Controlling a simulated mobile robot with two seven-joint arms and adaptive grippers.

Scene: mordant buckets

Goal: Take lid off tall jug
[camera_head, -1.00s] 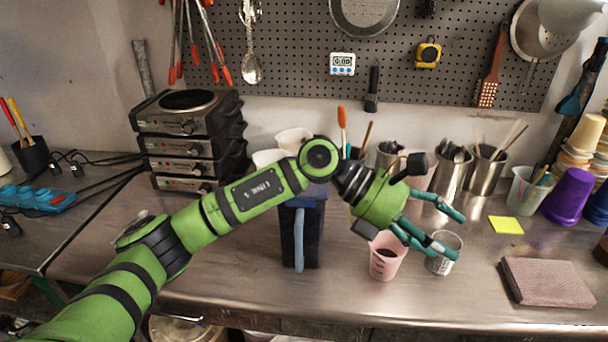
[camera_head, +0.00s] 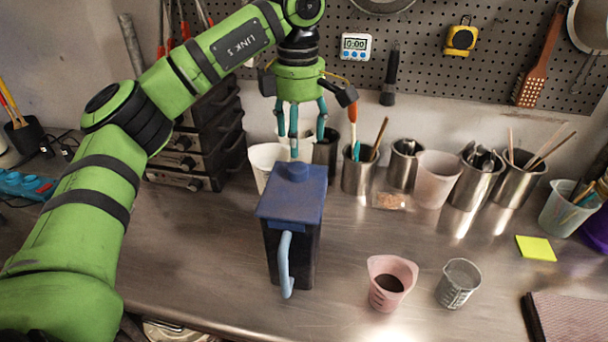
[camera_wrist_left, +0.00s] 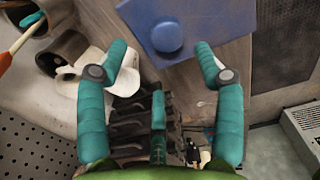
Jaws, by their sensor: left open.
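The tall jug (camera_head: 305,247) stands upright on the metal bench, dark bodied with a light blue handle (camera_head: 285,262) facing me. My left gripper (camera_head: 298,140) is open and empty, pointing down above and slightly behind the knob in the head view. I cannot tell the exact gap between them. My right gripper is not in view.
White containers (camera_head: 266,165) and metal pots (camera_head: 359,172) line the back. Stacked hot plates (camera_head: 200,160) stand behind left. The bench front left of the jug is clear.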

